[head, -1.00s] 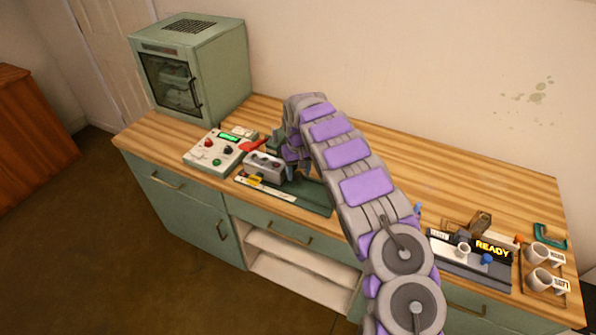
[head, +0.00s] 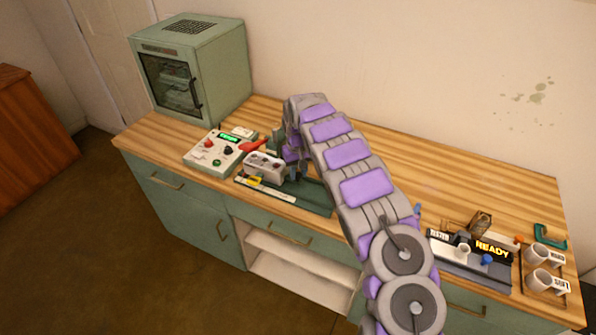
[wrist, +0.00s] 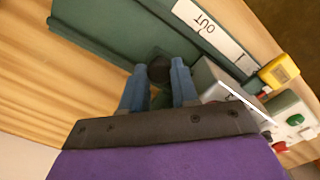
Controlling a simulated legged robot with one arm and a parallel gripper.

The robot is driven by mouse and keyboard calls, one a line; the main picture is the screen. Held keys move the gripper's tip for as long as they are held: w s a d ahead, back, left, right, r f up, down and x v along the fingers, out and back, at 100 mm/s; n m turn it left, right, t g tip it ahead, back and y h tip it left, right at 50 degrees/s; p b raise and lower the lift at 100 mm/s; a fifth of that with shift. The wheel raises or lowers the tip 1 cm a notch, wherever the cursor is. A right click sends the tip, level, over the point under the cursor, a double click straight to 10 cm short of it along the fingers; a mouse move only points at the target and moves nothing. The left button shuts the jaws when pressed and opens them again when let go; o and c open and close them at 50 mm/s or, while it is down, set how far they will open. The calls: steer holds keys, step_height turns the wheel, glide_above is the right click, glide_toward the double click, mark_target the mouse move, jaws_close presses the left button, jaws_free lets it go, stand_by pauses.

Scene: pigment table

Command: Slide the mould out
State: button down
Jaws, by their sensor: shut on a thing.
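The mould, a grey metal block (head: 263,166), sits at the left end of a dark green track (head: 315,197) on the wooden bench. Part of it shows in the wrist view (wrist: 214,84), just right of my fingers. My gripper (wrist: 160,80) has its two blue fingers closed around a dark round knob (wrist: 159,67) beside the block. I cannot see how the knob joins the block. In the head view my arm partly hides the gripper. A white strip (wrist: 222,38) along the track reads OUT, and a yellow marker (wrist: 280,71) is at its end by the block.
A control box (head: 214,152) with a lit green display stands left of the mould, with a green oven (head: 190,68) behind it. The green track right of the block looks bare. A tester reading READY (head: 470,262) and two white mugs (head: 545,280) are at the right.

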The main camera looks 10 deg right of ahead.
steer(key=shift+d, duration=0.1)
steer(key=s+d+p, duration=0.1)
steer(key=s+d, duration=0.2)
steer(key=d, duration=0.1)
steer(key=s+d+p, duration=0.2)
steer(key=s+d, duration=0.1)
steer(key=d, duration=0.2)
steer(key=s+d+p, duration=0.1)
steer(key=s+d, duration=0.3)
steer(key=shift+s+d, duration=0.1)
steer(key=shift+d, duration=0.3)
steer(key=c, duration=1.2)
jaws_free()
steer(key=o, duration=0.3)
steer(key=shift+d, duration=0.25)
steer(key=shift+o, duration=0.2)
steer(key=shift+a+r, duration=0.1)
steer(key=shift+r, duration=0.05)
step_height(320, 180, up, 17)
steer(key=p, duration=0.2)
